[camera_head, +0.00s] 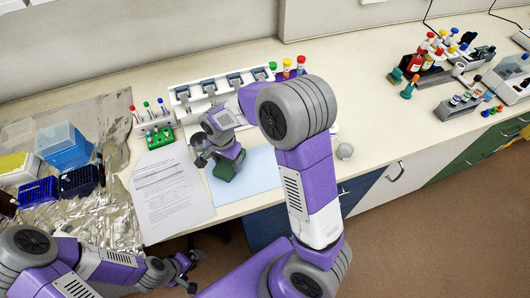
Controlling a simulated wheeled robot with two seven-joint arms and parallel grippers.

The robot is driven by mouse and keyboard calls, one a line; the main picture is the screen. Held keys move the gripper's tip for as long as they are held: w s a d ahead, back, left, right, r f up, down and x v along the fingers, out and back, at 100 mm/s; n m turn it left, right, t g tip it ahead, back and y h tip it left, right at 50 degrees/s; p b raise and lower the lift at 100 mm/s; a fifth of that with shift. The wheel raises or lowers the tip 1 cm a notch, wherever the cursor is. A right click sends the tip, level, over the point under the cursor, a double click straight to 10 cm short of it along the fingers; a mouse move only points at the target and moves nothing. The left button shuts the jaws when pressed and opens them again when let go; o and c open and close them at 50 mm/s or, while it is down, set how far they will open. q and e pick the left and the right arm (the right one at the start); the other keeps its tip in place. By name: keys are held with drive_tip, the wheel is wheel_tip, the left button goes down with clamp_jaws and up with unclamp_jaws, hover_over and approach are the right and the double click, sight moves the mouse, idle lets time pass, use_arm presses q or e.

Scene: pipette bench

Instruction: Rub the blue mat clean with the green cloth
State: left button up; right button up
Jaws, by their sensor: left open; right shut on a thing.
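The light blue mat (259,172) lies flat near the bench's front edge, partly covered by my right arm. The dark green cloth (225,170) is a bunched piece over the mat's left part. My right gripper (222,158) is shut on the cloth from above, its fingertips largely hidden. I cannot tell whether the cloth is pressed on the mat. My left gripper (194,270) is open and empty, low in front of the bench at the lower left, away from the mat. Any marks on the mat are too small to tell.
A printed sheet (170,193) lies left of the mat. Behind stand a white rack (219,86) and a green tube block (160,138). Crumpled foil (105,215) with tip boxes (66,148) covers the left. A small grey cup (344,151) stands right of my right arm.

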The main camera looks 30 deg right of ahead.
drive_tip(key=shift+w+a, duration=0.25)
drive_tip(key=shift+a, duration=0.65)
drive_tip(key=shift+w+a+r, duration=0.1)
drive_tip(key=shift+a, duration=0.25)
wheel_tip(320, 180, up, 4)
drive_tip(key=p, duration=0.3)
drive_tip(key=shift+d+r, duration=0.1)
drive_tip(key=shift+r, duration=0.15)
drive_tip(key=shift+r+p, duration=1.5)
drive_tip(key=shift+r, duration=0.2)
drive_tip(key=shift+f, duration=0.1)
